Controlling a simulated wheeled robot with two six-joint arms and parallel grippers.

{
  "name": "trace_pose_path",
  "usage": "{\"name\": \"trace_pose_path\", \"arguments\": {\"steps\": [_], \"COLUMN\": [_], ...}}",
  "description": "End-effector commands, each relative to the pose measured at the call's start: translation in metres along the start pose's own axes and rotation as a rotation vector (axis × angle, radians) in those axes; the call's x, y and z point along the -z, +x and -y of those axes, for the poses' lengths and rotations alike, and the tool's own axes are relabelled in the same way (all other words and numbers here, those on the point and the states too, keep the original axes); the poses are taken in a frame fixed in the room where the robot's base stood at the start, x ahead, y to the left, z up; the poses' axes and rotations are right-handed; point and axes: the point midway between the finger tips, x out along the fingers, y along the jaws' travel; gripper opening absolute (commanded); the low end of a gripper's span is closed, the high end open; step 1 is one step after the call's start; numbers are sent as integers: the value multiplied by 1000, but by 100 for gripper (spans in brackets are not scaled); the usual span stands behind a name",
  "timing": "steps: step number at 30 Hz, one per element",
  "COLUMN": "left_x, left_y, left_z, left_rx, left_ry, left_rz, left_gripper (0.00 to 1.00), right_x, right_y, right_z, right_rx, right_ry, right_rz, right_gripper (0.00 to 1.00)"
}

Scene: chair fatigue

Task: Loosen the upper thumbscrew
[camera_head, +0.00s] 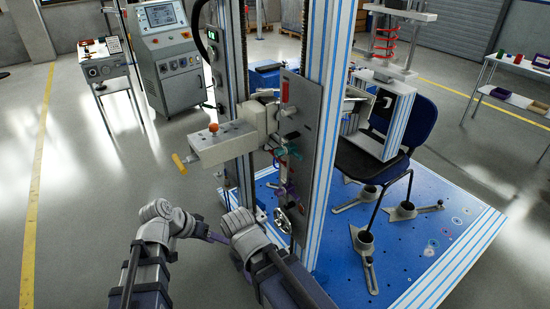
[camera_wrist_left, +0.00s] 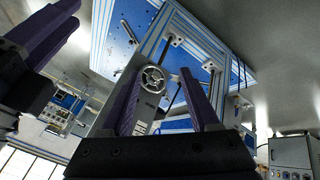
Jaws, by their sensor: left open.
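Which part is the upper thumbscrew I cannot tell. My left gripper (camera_head: 217,238) is left of the plate's lower part, its fingers partly hidden by my right arm. In the left wrist view its purple fingers (camera_wrist_left: 160,73) are apart and empty, with the handwheel (camera_wrist_left: 154,79) visible beyond them. My right gripper (camera_wrist_left: 38,48) shows only in part at that view's left; its jaw state is unclear.
A grey bracket arm with an orange knob (camera_head: 213,128) and yellow handle juts left from the rig. A dark blue chair (camera_head: 412,125) stands on the blue base plate (camera_head: 440,225). A control cabinet (camera_head: 175,75) stands behind left. The floor at left is clear.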

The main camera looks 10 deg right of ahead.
Motion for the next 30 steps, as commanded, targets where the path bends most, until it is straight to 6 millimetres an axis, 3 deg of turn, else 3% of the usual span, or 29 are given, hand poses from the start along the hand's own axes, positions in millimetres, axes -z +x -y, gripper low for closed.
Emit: {"name": "trace_pose_path", "arguments": {"steps": [5, 9, 15, 22, 30], "left_x": [68, 130, 186, 205, 217], "left_y": [2, -16, -48, -64, -55], "left_z": [-42, -84, -114, -122, -132], "left_rx": [-190, -317, -374, -374, -377], "left_ry": [219, 407, 547, 587, 590], "left_rz": [-236, -509, -812, -937, -938], "left_gripper": [62, 62, 62, 62, 62], "right_x": [0, 0, 0, 0, 0], "right_y": [2, 2, 2, 2, 2], "right_z": [0, 0, 0, 0, 0], "right_rx": [0, 0, 0, 0, 0], "right_ry": [0, 0, 0, 0, 0], "right_rz": [0, 0, 0, 0, 0], "right_gripper": [30, 30, 30, 30, 30]}}
